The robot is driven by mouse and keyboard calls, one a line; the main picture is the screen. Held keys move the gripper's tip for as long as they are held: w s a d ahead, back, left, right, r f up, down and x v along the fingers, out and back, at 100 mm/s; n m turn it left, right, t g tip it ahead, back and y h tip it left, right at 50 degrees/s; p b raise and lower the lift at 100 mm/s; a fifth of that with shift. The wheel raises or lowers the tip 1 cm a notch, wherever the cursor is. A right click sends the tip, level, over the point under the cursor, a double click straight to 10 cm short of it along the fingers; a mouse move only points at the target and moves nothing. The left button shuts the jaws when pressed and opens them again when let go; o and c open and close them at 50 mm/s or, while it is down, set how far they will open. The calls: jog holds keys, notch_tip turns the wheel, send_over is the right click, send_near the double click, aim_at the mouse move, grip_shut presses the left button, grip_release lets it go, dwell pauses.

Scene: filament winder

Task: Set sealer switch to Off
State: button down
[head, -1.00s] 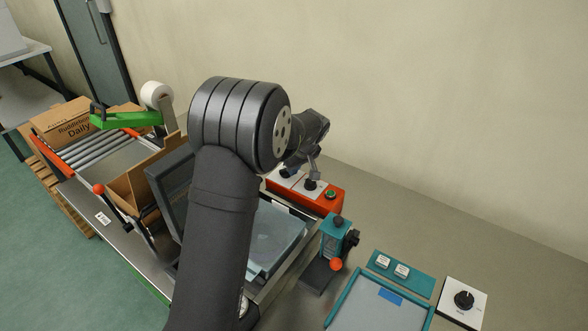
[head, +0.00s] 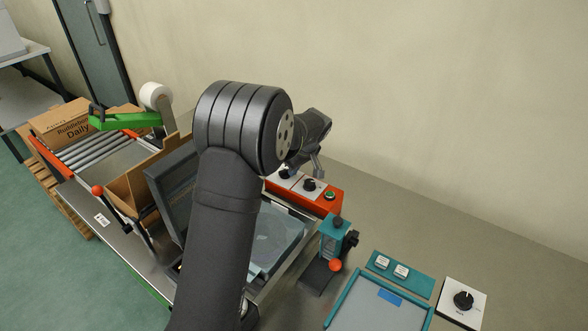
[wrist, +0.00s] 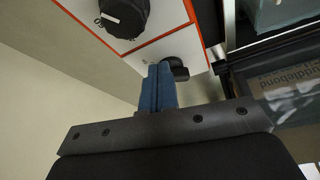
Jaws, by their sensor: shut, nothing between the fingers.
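The orange-red sealer box (head: 325,202) has white panels with black knobs on top. In the head view one knob (head: 310,184) is clear, and another (head: 285,173) is partly behind my wrist. In the wrist view a large ridged knob (wrist: 124,14) is at the top, and a smaller black switch (wrist: 180,69) sits on a white panel (wrist: 185,45). My gripper (wrist: 158,68) is shut and empty, its blue fingertips just beside the smaller switch and overlapping its left part. I cannot tell whether they touch. The switch's label and setting are not readable.
A dark lid (head: 172,190) stands raised on the left, with a clear film-covered bed beside it. A teal device with an orange ball (head: 335,265) stands to the right. A separate white dial plate (head: 475,313) is at far right. The bench behind is clear.

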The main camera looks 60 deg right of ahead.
jog(key=shift+w+d+n+y, duration=0.1)
jog(key=shift+d+n+y, duration=0.2)
jog(key=shift+n, duration=0.55)
jog(key=shift+w+d+n+y, duration=0.15)
jog(key=shift+n+y, duration=0.2)
jog(key=shift+n, duration=0.55)
jog(key=shift+d+n+y, duration=0.25)
jog(key=shift+n+y, duration=0.1)
jog(key=shift+n, duration=0.5)
jog(key=shift+w+d+n+g+y, duration=0.2)
jog(key=shift+n+y, duration=0.1)
jog(key=shift+n, duration=0.6)
jog(key=shift+w+d+n+g+y, duration=0.1)
jog(key=shift+w+d+n+y, duration=0.15)
jog(key=shift+n, duration=0.65)
jog(key=shift+w+d+n+g+y, duration=0.15)
jog(key=shift+n+y, duration=0.2)
jog(key=shift+n, duration=0.55)
dwell(0.9)
jog(key=shift+a, duration=0.2)
jog(key=shift+w+a, duration=0.2)
jog(key=shift+a, duration=0.15)
jog(key=shift+w+a+f, duration=0.1)
jog(key=shift+w+a, duration=0.15)
jog(key=shift+a, duration=0.15)
jog(key=s+d, duration=0.4)
jog(key=v, duration=1)
jog(key=shift+w, duration=0.2)
